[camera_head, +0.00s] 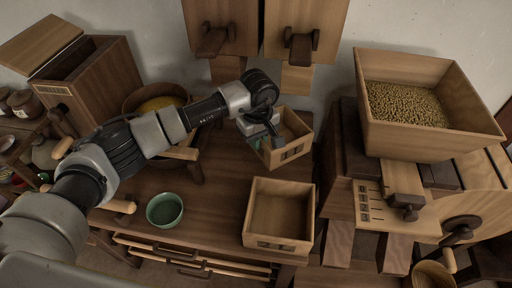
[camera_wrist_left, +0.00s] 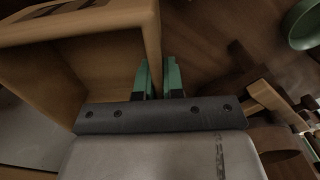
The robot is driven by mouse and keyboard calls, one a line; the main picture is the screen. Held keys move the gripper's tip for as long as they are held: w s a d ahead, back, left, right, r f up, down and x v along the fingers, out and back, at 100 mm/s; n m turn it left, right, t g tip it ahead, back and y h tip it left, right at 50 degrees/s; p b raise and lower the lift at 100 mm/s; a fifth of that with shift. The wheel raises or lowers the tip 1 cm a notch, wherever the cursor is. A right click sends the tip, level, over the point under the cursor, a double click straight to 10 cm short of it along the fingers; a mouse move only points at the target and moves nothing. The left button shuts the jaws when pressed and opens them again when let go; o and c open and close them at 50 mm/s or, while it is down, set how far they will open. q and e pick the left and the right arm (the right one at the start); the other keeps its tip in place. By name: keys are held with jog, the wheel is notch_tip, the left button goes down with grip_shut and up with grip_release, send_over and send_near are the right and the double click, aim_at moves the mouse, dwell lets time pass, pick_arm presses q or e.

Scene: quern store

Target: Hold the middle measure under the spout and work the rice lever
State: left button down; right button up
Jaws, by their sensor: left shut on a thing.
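My left gripper (camera_head: 268,134) is shut on the side wall of a square wooden measure (camera_head: 297,125). In the left wrist view its green fingertips (camera_wrist_left: 159,80) straddle the wall of the measure (camera_wrist_left: 85,28), whose visible inside looks empty. The measure is below and in front of the right wall hopper's spout (camera_head: 296,80); I cannot tell if it is clear of the table. A dark wooden lever (camera_head: 300,42) sits on that hopper, and another lever (camera_head: 212,40) on the left hopper. A larger empty wooden measure (camera_head: 280,240) stands in front on the table. My right gripper is out of view.
A green bowl (camera_head: 164,210) stands on the table (camera_head: 215,215), left of the front measure. A wooden bin of grain (camera_head: 405,104) tops the mill at right. A lidded box (camera_head: 90,85) and a bowl with yellow contents (camera_head: 158,100) are at left. The bare table between is clear.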

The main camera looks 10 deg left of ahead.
pick_arm(q)
jog(key=shift+w, duration=3.75)
